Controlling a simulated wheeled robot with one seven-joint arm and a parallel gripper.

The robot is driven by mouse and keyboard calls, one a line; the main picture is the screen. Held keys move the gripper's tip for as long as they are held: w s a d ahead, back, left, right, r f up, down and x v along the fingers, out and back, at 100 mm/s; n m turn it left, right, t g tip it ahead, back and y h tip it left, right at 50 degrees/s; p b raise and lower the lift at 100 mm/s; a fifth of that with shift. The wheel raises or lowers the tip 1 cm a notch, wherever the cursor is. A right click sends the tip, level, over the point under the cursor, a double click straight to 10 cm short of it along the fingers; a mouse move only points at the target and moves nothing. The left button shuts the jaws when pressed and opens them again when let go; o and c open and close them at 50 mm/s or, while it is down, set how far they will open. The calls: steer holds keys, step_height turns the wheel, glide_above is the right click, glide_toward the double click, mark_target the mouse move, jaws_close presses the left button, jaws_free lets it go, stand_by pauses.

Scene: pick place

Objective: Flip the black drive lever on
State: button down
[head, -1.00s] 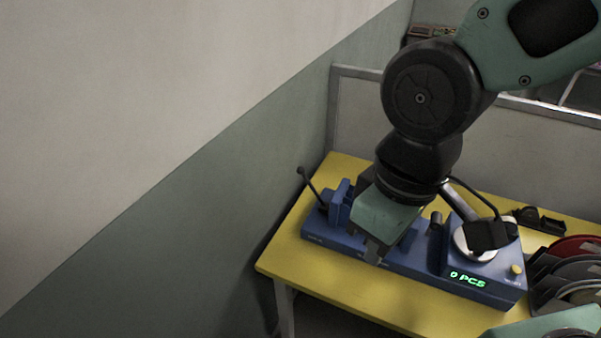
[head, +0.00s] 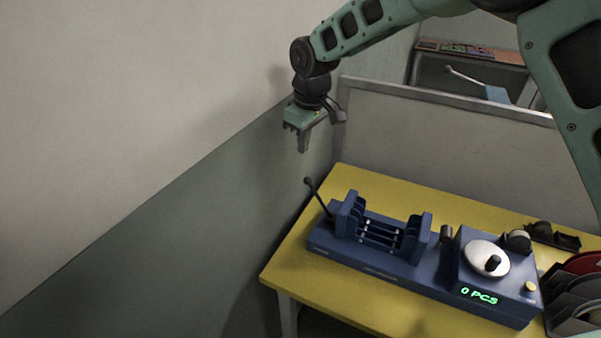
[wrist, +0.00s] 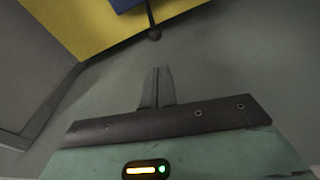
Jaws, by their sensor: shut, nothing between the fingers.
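The black drive lever (head: 317,194) is a thin rod with a ball knob at the left end of a blue machine (head: 380,238) on a yellow table. It leans up and to the left. In the wrist view the lever's knob (wrist: 155,34) shows at the top centre, ahead of the fingertips and apart from them. My gripper (head: 303,146) is shut and empty, pointing down, above the lever in the head view. Its closed fingers also show in the wrist view (wrist: 157,88). Nothing touches the lever.
The yellow table (head: 345,300) stands by a wall and a grey partition (head: 440,135). The machine has a round silver dial (head: 483,258) and a green display (head: 479,296) reading 0 PCS. Reels (head: 580,287) sit at the right. Air around the lever is clear.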

steer(key=shift+w, duration=0.15)
steer(key=shift+f, duration=0.15)
step_height(320, 180, down, 10)
steer(key=w+p, duration=0.1)
steer(key=p, duration=0.2)
steer(key=shift+a, duration=0.35)
steer(key=shift+d+r, duration=0.1)
steer(key=shift+r, duration=0.1)
